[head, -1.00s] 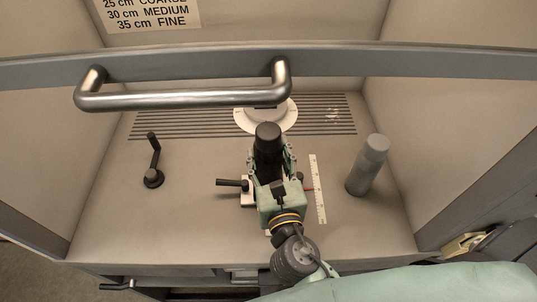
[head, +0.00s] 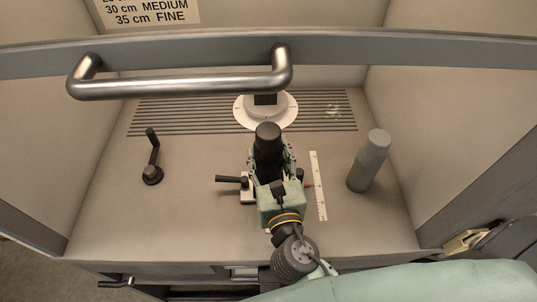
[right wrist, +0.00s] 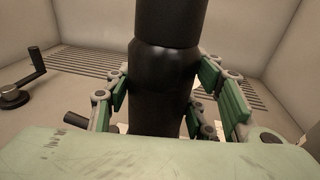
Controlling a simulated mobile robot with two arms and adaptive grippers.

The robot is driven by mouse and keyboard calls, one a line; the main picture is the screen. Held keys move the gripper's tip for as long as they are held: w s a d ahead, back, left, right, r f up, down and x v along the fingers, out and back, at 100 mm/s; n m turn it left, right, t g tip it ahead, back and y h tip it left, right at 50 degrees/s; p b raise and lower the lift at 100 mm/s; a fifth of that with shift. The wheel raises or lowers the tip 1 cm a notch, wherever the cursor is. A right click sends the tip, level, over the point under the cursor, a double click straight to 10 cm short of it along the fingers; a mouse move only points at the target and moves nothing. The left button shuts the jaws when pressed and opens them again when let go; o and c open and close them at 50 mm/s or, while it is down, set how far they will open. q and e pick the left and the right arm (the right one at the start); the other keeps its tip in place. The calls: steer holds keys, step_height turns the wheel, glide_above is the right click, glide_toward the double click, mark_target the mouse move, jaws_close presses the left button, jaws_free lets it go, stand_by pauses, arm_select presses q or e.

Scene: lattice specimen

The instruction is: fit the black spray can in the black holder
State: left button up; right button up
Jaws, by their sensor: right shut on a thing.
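The black spray can (head: 268,140) stands about upright in the jaws of my right gripper (head: 270,170), near the middle of the booth floor. In the right wrist view the dark can (right wrist: 160,80) fills the space between the green fingers (right wrist: 165,100), which press on both sides. I cannot clearly make out the black holder. A black lever (head: 230,179) and a pale block (head: 247,188) show just left of the gripper, partly hidden by it. The can's base is hidden, so I cannot tell what it rests on. My left gripper is not in view.
A metal bar handle (head: 180,84) crosses in front of the booth's back. A grey can (head: 369,160) stands right, past a white ruler (head: 318,186). A black crank (head: 152,172) stands left.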

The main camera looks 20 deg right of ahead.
mark_target(271, 172)
steer(key=shift+f+b, duration=0.6)
steer(key=shift+f, duration=0.35)
stand_by(0.6)
steer(key=o, duration=1.3)
steer(key=shift+c, duration=0.2)
steer(key=shift+o, duration=0.4)
steer(key=o, duration=0.4)
steer(key=shift+s, duration=0.1)
steer(key=shift+s+a+r+b, duration=0.1)
steer(key=shift+s+b, duration=0.05)
steer(key=shift+s, duration=0.65)
steer(key=shift+s+a+r+b, duration=0.1)
steer(key=shift+s+a+b, duration=0.1)
steer(key=shift+s, duration=0.55)
steer(key=shift+s+a+b, duration=0.1)
steer(key=shift+s+b, duration=0.05)
steer(key=shift+s, duration=0.65)
